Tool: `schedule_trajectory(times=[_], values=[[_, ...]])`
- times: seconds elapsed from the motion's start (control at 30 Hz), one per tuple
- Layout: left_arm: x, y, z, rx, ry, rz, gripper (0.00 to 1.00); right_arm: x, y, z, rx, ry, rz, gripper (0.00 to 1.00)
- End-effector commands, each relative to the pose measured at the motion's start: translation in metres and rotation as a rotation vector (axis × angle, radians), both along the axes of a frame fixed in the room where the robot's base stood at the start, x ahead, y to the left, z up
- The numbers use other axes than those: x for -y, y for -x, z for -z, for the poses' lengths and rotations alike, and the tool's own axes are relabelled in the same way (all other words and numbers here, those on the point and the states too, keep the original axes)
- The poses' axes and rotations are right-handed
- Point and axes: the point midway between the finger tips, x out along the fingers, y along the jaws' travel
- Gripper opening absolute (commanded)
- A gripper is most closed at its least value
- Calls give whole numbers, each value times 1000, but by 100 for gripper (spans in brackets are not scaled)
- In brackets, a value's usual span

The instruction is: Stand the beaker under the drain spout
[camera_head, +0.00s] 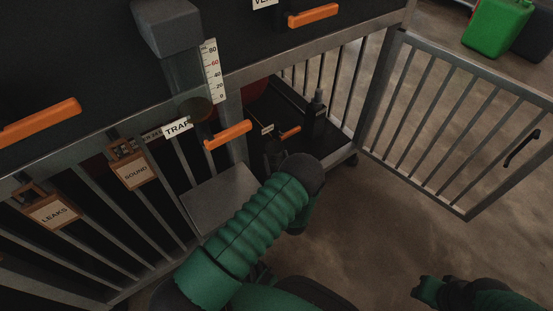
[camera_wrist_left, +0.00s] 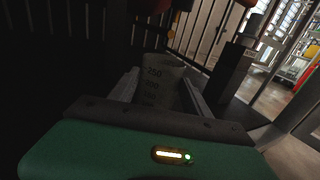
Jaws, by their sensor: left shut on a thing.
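My left gripper (camera_wrist_left: 160,98) is shut on a beaker (camera_wrist_left: 161,82), a dim grey cup with printed volume marks such as 250, which looks upright between the fingers. In the head view my green left arm reaches through the cabinet's open side, and its dark wrist (camera_head: 305,175) hides the beaker and most of the fingers. Inside the cabinet, beyond the wrist, are a small orange lever (camera_head: 290,132) and a small white tag (camera_head: 267,129). I cannot make out the drain spout clearly. My right gripper (camera_head: 424,290) is low at the right, far from the cabinet; its jaws are unclear.
A barred gate (camera_head: 455,125) stands open at the right. A TRAP label (camera_head: 177,127), an orange handle (camera_head: 228,135) and a grey plate (camera_head: 220,197) are left of my arm. A black post (camera_head: 316,115) stands inside. Open floor (camera_head: 375,225) lies below the gate.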

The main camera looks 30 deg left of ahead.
Motion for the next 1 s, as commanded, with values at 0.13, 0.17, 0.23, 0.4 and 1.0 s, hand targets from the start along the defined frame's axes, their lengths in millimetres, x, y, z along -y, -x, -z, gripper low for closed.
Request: schedule_trajectory(times=[0.13, 0.17, 0.23, 0.4, 1.0], values=[[0, 0, 2, -4, 4, 0, 16, 0, 0, 0, 0, 0, 0, 32], [0, 0, 2, -4, 4, 0, 16, 0, 0, 0, 0, 0, 0, 32], [0, 0, 2, -4, 4, 0, 63, 0, 0, 0, 0, 0, 0, 32], [0, 0, 2, -3, 3, 0, 82, 0, 0, 0, 0, 0, 0, 32], [38, 24, 0, -4, 2, 3, 82, 0, 0, -15, 0, 0, 0, 32]])
